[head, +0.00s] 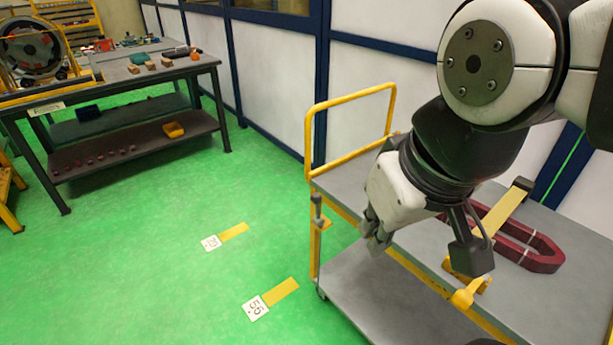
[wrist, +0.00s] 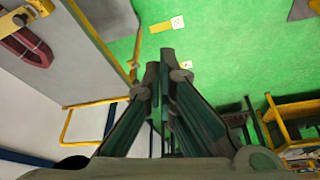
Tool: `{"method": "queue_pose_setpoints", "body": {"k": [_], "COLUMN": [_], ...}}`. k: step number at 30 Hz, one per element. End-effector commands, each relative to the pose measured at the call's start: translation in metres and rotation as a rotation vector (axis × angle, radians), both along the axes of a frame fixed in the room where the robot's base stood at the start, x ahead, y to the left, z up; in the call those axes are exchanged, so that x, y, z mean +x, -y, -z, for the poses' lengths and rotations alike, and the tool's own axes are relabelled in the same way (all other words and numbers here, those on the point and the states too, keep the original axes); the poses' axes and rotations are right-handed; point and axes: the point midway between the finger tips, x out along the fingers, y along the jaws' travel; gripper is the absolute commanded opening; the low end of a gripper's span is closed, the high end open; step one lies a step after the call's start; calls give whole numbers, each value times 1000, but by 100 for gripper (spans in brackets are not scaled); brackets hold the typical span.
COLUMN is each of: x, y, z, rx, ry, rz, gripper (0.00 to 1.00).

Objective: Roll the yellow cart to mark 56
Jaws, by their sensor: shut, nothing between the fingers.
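The yellow cart has a grey top deck (head: 410,240), a lower grey shelf (head: 390,300) and a yellow push handle (head: 351,95) at its far left end. It stands at the right of the head view; its deck and handle also show at the left of the wrist view (wrist: 67,125). My gripper (head: 374,243) is shut and empty, pointing down by the cart's left long side. Its fingers also show in the wrist view (wrist: 165,62). I cannot tell whether it touches the cart. The mark 56 plate (head: 256,307) lies on the floor left of the cart, beside a yellow strip (head: 281,291).
Another numbered plate (head: 211,243), hard to read, lies farther off. A workbench (head: 130,75) stands at upper left. White wall panels (head: 270,70) run behind. Green floor between is clear.

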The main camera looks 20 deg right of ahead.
Motion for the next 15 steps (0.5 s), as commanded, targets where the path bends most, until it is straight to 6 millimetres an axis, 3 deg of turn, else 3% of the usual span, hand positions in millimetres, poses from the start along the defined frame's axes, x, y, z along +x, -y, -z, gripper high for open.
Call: {"method": "queue_pose_setpoints", "body": {"k": [8,13,15], "x": [0,10,24], "y": [0,4,10], "z": [0,3,8], "rx": [0,-19,-48], "ry": [0,-15,-36], "rz": [0,-22,-53], "gripper": [0,39,40]}}
